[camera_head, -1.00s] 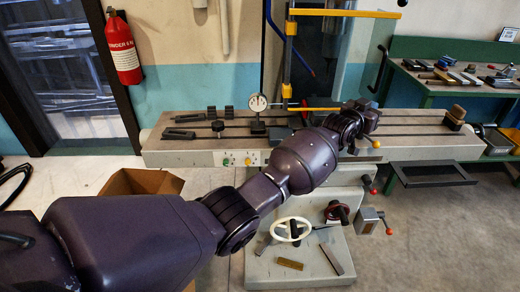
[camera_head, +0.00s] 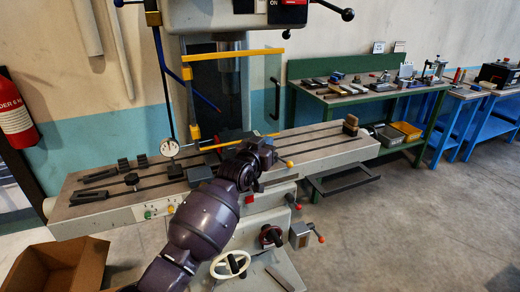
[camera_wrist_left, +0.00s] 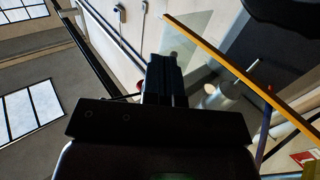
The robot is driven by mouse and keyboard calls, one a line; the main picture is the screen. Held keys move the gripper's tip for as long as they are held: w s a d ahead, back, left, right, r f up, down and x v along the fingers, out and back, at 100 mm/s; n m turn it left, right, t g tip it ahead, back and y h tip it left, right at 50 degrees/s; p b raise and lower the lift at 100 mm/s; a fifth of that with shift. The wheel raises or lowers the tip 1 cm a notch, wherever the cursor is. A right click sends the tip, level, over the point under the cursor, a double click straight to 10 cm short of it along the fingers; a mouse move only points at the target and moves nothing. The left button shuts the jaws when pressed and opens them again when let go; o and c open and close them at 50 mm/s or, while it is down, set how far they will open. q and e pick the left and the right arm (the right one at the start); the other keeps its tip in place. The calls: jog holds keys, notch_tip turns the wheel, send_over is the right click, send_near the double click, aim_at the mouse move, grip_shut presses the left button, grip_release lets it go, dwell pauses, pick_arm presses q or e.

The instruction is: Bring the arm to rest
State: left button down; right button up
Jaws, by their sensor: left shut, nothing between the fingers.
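My left arm comes in from the bottom of the head view, and its wrist is in front of the milling machine's long slotted table (camera_head: 330,142). The gripper's fingers are hard to make out there, against the dark parts behind. In the left wrist view my left gripper (camera_wrist_left: 166,70) shows as two dark fingers side by side, shut and empty. A yellow bar (camera_wrist_left: 235,68) runs slantwise behind and to the right of the fingers. My right gripper is in neither view.
A dial gauge (camera_head: 170,147) and dark clamps (camera_head: 90,197) stand on the slotted table. A white handwheel (camera_head: 230,264) is below. A cardboard box (camera_head: 92,268) is at lower left. Green (camera_head: 430,98) and blue (camera_head: 475,95) benches stand at right. The floor at right is clear.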

pick_arm(q)
jog(key=s+a+r+t, duration=0.1)
jog(key=s+a+r, duration=0.25)
jog(key=s, duration=0.25)
jog(key=s+a+f+n+y, duration=0.2)
jog(key=s+a+f+y, duration=0.3)
jog(key=s+a+f, duration=0.85)
jog(key=s+a+f+g+y, duration=0.1)
jog(key=s+a+f, duration=0.3)
jog(key=s+f, duration=0.2)
jog(key=s+a+f+n+g+y, duration=0.1)
jog(key=s+a+f, duration=0.3)
jog(key=s, duration=0.6)
jog(key=s+a+f+n+g+y, duration=0.1)
jog(key=s+a+f+g, duration=0.2)
jog(key=s+f, duration=0.5)
jog(key=shift+s+a+f, duration=0.25)
jog(key=shift+a+f, duration=0.15)
jog(key=shift+f, duration=0.1)
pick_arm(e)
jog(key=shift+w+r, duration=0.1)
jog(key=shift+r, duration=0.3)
